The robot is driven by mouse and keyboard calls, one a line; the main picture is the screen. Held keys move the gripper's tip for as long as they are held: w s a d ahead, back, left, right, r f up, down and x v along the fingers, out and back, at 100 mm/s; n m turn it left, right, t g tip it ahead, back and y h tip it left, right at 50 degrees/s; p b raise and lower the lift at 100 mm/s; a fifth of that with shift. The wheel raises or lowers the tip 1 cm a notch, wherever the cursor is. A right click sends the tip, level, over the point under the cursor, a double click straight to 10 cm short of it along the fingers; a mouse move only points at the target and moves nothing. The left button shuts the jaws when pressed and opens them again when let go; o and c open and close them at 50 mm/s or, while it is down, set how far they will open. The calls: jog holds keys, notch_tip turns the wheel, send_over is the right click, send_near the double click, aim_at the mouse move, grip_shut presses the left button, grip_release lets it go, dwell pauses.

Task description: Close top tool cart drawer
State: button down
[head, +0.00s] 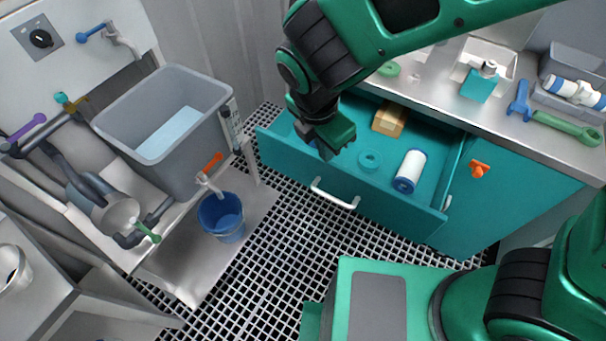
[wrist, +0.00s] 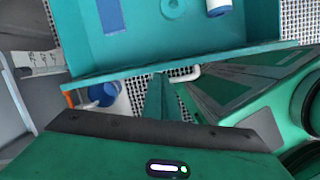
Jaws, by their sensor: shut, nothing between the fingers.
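The top drawer (head: 350,185) of the teal tool cart (head: 515,200) is pulled out, with its inside showing. Its pale bar handle (head: 335,196) is on the front panel and also shows in part in the wrist view (wrist: 186,74). My gripper (head: 327,150) is shut and empty, pointing down close to the drawer's front edge, left of the handle's middle. In the wrist view the shut fingers (wrist: 160,88) are on the outer side of the front panel's top edge (wrist: 230,54). I cannot tell whether they touch it.
The drawer holds a tan block (head: 390,119), a teal ring (head: 370,160) and a white roll with blue ends (head: 409,171). A grey sink (head: 165,120) and a blue bucket (head: 222,217) stand left. Grated floor (head: 285,240) lies open before the drawer. Tools lie on the countertop (head: 440,97).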

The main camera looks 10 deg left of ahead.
aim_at(309, 174)
jog(key=s+a+f+n, duration=0.2)
jog(key=s+a+n, duration=0.2)
jog(key=s+a, duration=0.15)
jog(key=shift+w+d+f, duration=0.3)
jog(key=shift+w+f, duration=0.8)
jog(key=shift+f, duration=0.55)
jog(key=shift+w+d+f, duration=0.35)
jog(key=shift+w+f, duration=0.75)
jog(key=shift+f, duration=0.5)
jog(key=shift+w+d+f, duration=0.3)
jog(key=shift+w+f, duration=0.8)
jog(key=shift+f, duration=0.55)
